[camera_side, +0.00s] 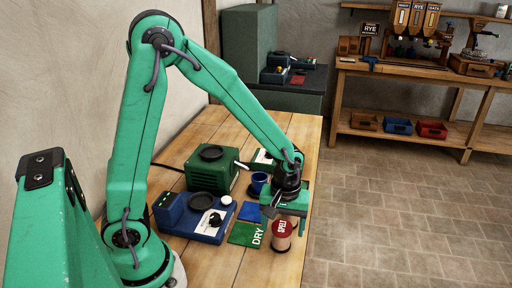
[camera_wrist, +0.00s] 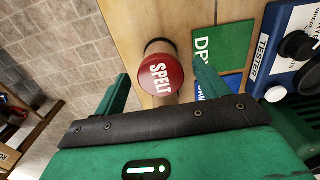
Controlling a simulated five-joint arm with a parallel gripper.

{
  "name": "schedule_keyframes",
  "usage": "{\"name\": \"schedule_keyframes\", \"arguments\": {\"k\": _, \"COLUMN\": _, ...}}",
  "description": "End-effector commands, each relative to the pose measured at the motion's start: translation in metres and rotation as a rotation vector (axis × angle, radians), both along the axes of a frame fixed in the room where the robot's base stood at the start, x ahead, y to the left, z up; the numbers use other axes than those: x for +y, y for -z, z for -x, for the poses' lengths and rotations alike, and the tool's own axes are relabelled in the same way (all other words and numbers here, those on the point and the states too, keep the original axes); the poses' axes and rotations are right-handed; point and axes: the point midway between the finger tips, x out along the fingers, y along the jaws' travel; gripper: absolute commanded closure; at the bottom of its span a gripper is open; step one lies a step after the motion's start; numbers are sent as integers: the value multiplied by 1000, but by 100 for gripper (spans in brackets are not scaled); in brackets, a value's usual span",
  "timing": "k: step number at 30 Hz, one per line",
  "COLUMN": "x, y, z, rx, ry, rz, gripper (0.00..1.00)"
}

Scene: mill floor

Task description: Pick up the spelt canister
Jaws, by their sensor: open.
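The spelt canister (camera_side: 281,243) stands near the table's right edge in the side view, tan with a red face marked SPELT. In the wrist view the canister (camera_wrist: 160,74) shows its round red top and a bit of tan side. My gripper (camera_side: 286,211) is directly over it, pointing down. In the wrist view my gripper (camera_wrist: 160,70) is open, with one finger on each side of the canister and gaps between. It holds nothing. In the side view my gripper hides the canister's upper part.
A green DRY mat (camera_side: 246,234) and a blue mat (camera_side: 250,211) lie left of the canister. A blue tester (camera_side: 195,218), a green machine (camera_side: 211,171) and a blue cup (camera_side: 259,181) stand further left and behind. The table edge drops to the floor at right.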

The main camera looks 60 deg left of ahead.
Motion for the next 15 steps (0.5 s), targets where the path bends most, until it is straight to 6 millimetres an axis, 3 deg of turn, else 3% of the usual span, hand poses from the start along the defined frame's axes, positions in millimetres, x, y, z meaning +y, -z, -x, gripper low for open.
{"name": "schedule_keyframes", "arguments": {"k": 9, "x": 1, "y": 32, "z": 1, "rx": 2, "ry": 0, "rz": -1, "gripper": 27}}
{"name": "schedule_keyframes", "arguments": {"k": 15, "x": 1, "y": 41, "z": 1, "rx": 0, "ry": 0, "rz": 0, "gripper": 27}}
